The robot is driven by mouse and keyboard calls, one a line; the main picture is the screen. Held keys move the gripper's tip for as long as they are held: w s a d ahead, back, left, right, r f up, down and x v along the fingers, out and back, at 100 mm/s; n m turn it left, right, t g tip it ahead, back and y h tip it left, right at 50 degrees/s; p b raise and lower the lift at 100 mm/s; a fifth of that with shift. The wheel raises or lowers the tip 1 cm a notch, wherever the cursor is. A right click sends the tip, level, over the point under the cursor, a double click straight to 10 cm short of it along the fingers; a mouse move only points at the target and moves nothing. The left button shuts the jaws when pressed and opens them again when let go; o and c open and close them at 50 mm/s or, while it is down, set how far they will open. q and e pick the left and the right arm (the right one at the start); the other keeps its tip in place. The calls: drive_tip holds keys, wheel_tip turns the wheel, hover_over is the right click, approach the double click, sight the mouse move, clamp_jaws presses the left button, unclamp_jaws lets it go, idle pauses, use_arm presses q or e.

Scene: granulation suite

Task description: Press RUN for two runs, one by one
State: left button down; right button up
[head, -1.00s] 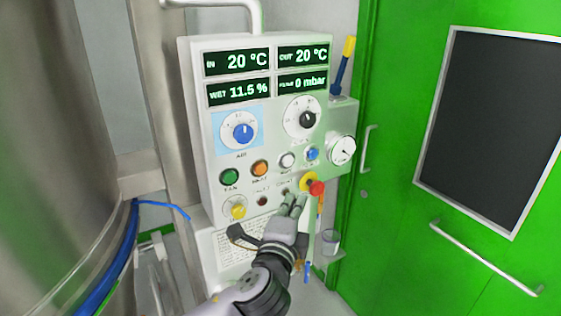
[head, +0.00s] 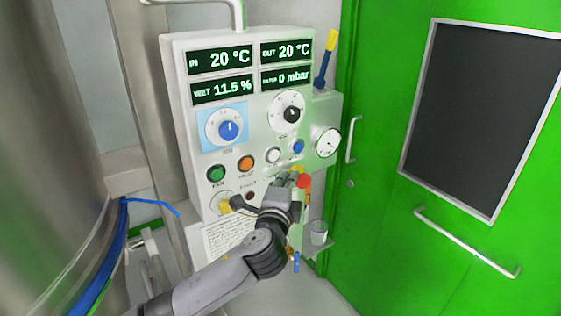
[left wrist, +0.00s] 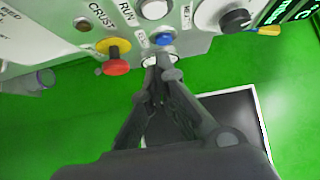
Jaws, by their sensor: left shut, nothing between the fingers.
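The white RUN button (head: 273,155) is on the control panel, left of a blue button (head: 298,146). In the left wrist view, the white button (left wrist: 153,8) is at the top edge beside its RUN label, with the blue button (left wrist: 163,40) below it. My left gripper (head: 285,177) is shut and empty, just below these two buttons. In the left wrist view its fingertips (left wrist: 158,66) lie nearest the blue button; I cannot tell whether they touch the panel. The displays (head: 221,75) read IN 20 °C, OUT 20 °C, WET 11.5 % and 0 mbar. My right gripper is out of view.
A red emergency stop (left wrist: 116,67) on a yellow base is close beside the fingers. Green FAN (head: 216,174) and orange HEAT (head: 246,163) buttons are to the left. A gauge (head: 327,143) and green door (head: 385,210) are to the right. A steel vessel (head: 50,130) stands left.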

sight(274, 155)
use_arm(q)
drive_tip(key=w, duration=0.2)
drive_tip(key=w+a+p, duration=0.1)
drive_tip(key=w, duration=0.1)
drive_tip(key=w+p, duration=0.1)
drive_tip(key=w, duration=0.1)
drive_tip(key=shift+a, duration=0.35)
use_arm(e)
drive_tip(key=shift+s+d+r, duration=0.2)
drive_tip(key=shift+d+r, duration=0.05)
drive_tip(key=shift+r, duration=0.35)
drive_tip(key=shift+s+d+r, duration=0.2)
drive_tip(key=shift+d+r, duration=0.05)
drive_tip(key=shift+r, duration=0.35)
use_arm(q)
drive_tip(key=shift+w, duration=0.1)
